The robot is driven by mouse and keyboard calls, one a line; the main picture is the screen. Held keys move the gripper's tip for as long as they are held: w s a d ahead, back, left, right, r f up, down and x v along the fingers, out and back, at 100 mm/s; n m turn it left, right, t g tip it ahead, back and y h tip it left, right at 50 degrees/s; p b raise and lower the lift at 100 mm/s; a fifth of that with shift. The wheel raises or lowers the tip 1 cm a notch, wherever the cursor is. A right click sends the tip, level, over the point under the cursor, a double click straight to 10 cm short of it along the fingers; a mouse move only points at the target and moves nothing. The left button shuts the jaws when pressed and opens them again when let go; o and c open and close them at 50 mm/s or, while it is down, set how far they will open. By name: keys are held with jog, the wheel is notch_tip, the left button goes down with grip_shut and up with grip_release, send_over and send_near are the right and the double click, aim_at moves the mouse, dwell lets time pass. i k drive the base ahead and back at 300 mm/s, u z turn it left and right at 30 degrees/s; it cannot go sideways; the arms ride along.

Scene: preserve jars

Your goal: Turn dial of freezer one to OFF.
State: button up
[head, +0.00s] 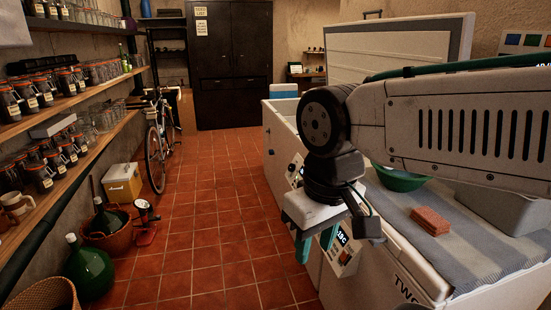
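My gripper (316,243) hangs at the end of my arm, in front of the white chest freezers on the right. Its two teal fingers point down and stand apart, with nothing seen between them. The near freezer (385,270) is marked "TWO". Its control panel (345,256) with a "18C" marking is just right of the fingers and partly covered by my gripper. Beyond it is another white freezer (276,145), with a small panel (295,168) on its front, partly behind my arm. I cannot read that freezer's label or its dial's setting.
A raised white lid (385,52) stands behind my arm. A green bowl (398,180) and a reddish block (430,221) rest on the near freezer. The tiled aisle (210,215) is clear. Jar shelves, a bicycle (157,140), baskets and a green demijohn (89,268) line the left.

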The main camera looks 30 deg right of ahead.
aim_at(292, 166)
jog(key=i, duration=3.2)
jog(key=z, duration=3.15)
